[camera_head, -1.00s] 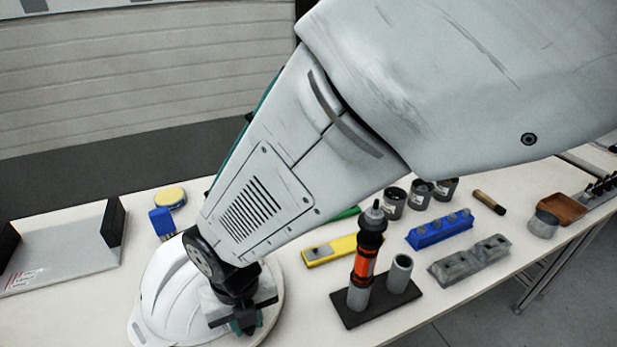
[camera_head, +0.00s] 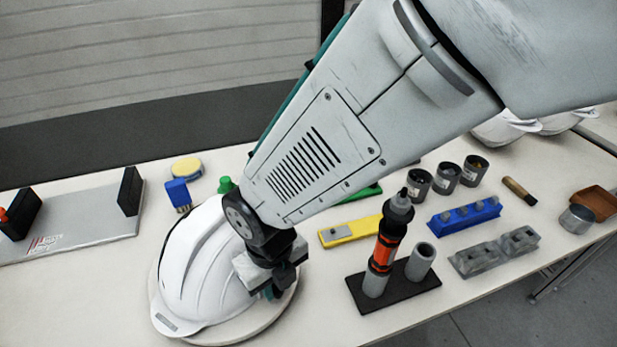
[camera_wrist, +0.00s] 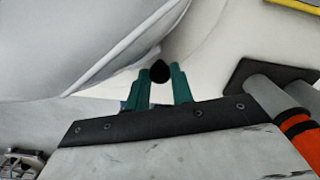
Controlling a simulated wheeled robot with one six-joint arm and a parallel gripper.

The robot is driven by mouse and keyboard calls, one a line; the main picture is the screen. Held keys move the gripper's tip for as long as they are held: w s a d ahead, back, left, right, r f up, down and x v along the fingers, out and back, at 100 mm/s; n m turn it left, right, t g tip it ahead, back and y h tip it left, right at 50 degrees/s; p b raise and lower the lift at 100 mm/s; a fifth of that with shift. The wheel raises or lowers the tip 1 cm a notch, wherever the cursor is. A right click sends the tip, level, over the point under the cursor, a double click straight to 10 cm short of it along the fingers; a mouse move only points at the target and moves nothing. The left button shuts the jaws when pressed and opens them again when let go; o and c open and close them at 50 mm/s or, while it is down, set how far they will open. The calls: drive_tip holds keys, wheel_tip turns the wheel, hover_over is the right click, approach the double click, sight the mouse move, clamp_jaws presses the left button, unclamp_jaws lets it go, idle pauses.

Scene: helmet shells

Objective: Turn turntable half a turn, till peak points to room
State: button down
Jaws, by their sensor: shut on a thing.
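A white helmet shell (camera_head: 200,262) sits on a round pale turntable (camera_head: 232,334) at the front left of the table. A small grey label shows on its lower left edge; I cannot tell for sure which way the peak points. My gripper (camera_head: 272,290) is low at the right side of the turntable, close beside the shell. In the wrist view the teal fingers of my gripper (camera_wrist: 160,82) are shut on a black knob (camera_wrist: 160,70) at the turntable's edge. The shell (camera_wrist: 80,45) fills the upper left there. My wrist hides part of the shell and disc in the head view.
Right of the turntable stands a dark base (camera_head: 398,291) with an orange-and-black tool (camera_head: 384,252) and a grey tube. A yellow block (camera_head: 345,232), blue block (camera_head: 464,217) and grey cups (camera_head: 447,174) lie behind. A grey tray (camera_head: 80,225) is at left.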

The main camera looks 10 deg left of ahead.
drive_tip(key=shift+w, duration=0.15)
drive_tip(key=c, duration=1.2)
unclamp_jaws()
wheel_tip(320, 180, up, 8)
drive_tip(key=shift+f, duration=0.1)
